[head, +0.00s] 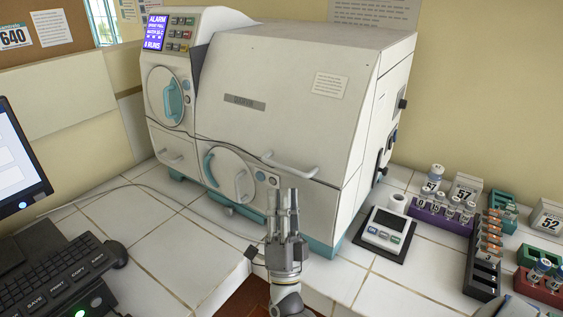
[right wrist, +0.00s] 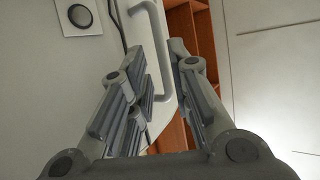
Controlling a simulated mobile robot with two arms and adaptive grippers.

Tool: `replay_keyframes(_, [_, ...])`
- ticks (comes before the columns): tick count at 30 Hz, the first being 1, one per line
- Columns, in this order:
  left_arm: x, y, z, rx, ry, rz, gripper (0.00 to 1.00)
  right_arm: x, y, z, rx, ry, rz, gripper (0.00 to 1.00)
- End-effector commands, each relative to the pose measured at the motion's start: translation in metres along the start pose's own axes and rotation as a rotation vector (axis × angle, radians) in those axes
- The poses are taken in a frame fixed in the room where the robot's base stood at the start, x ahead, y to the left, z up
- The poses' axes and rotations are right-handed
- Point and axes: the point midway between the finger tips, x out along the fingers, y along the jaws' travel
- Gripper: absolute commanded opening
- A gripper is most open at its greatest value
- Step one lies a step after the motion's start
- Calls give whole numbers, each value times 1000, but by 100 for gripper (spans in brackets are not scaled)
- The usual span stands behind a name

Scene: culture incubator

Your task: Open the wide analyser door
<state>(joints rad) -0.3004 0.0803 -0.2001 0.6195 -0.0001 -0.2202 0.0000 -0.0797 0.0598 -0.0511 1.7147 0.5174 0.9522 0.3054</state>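The analyser (head: 330,70) is a large off-white machine on the white tiled bench. Its wide front door (head: 270,110) looks shut, with a pale bar handle (head: 290,166) near its lower edge. My right gripper (head: 286,192) is just below and in front of that handle in the head view. In the right wrist view the right gripper (right wrist: 158,55) is open, and a pale bar handle (right wrist: 148,45) shows beyond and between its fingers. I cannot tell whether they touch it. My left gripper is not in view.
A smaller round-windowed door (head: 166,97) and a lower door with its own handle (head: 240,186) are on the analyser front. A monitor (head: 15,160) and keyboard (head: 60,270) stand at left. A scale (head: 384,234), vial racks (head: 440,217) and number cards crowd the right.

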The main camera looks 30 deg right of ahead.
Motion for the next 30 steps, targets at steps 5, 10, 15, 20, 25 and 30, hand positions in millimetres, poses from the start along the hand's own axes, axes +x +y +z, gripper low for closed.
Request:
replay_keyframes(5, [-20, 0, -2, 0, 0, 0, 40, 40, -3, -1, -2, 1, -2, 19])
replay_keyframes(10, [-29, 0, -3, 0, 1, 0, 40, 63, -2, 0, -2, -2, -1, 19])
replay_keyframes(15, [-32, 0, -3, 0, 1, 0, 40, 74, 0, 0, -2, -3, 0, 19])
replay_keyframes(20, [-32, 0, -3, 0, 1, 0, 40, 74, 0, 0, -2, -3, 0, 19])
replay_keyframes(25, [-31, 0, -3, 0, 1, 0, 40, 74, 0, 0, -2, -3, 0, 14])
replay_keyframes(30, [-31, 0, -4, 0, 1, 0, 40, 74, 0, 0, -2, -3, 1, 0])
